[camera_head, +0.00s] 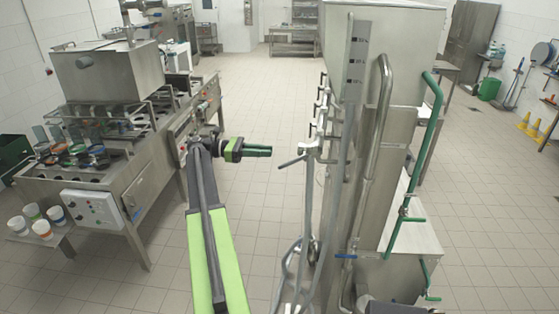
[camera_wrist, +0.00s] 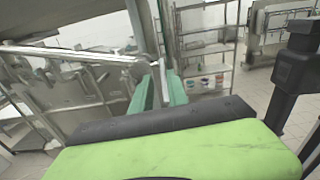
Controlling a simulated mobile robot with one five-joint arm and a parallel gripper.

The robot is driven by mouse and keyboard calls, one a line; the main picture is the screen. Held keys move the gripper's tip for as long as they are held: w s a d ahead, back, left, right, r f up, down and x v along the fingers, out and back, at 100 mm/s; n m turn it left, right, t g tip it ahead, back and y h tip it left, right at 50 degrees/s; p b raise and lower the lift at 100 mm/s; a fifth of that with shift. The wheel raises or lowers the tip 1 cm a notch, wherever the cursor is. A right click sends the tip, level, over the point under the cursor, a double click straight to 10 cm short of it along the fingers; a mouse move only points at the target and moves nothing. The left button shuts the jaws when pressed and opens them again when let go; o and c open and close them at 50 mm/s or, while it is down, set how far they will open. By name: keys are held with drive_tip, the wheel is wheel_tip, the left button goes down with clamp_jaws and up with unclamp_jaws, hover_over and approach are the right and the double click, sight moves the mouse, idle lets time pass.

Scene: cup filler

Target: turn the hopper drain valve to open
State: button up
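A steel lever (camera_head: 291,162) sticks out to the left from a fitting on the upright steel pipework in the head view. I take it for the drain valve, but cannot be sure. My gripper (camera_head: 270,152) is just left of it, with green fingers pointing right. In the head view a small gap shows between fingertips and lever. In the wrist view, the green fingers (camera_wrist: 160,82) stand apart with a narrow gap. A long metal bar (camera_wrist: 70,53) comes in from the left beyond them. I cannot tell whether anything touches.
A tall steel tank (camera_head: 385,50) with green handles (camera_head: 425,140) stands to the right. A blue-handled lever (camera_head: 345,257) sits low on its pipes. The cup-filling machine (camera_head: 105,72) stands on the left. White cups (camera_head: 42,228) sit at its front. Tiled floor between is clear.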

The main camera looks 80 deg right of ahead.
wheel_tip(320, 180, down, 3)
drive_tip(key=w+g+b, duration=0.2)
drive_tip(key=g+b, duration=0.1)
drive_tip(key=b, duration=0.7)
drive_tip(key=g+b, duration=0.2)
drive_tip(key=b, duration=0.7)
approach(296, 161)
drive_tip(key=shift+m+h, duration=0.3)
drive_tip(key=shift+h, duration=0.1)
drive_tip(key=p+x, duration=0.6)
drive_tip(key=x, duration=0.2)
drive_tip(key=shift+s+d+p, duration=0.15)
drive_tip(key=shift+s+p, duration=0.15)
drive_tip(key=shift+s, duration=0.05)
drive_tip(key=shift+s+d+r, duration=0.1)
drive_tip(key=shift+s, duration=0.55)
clamp_jaws()
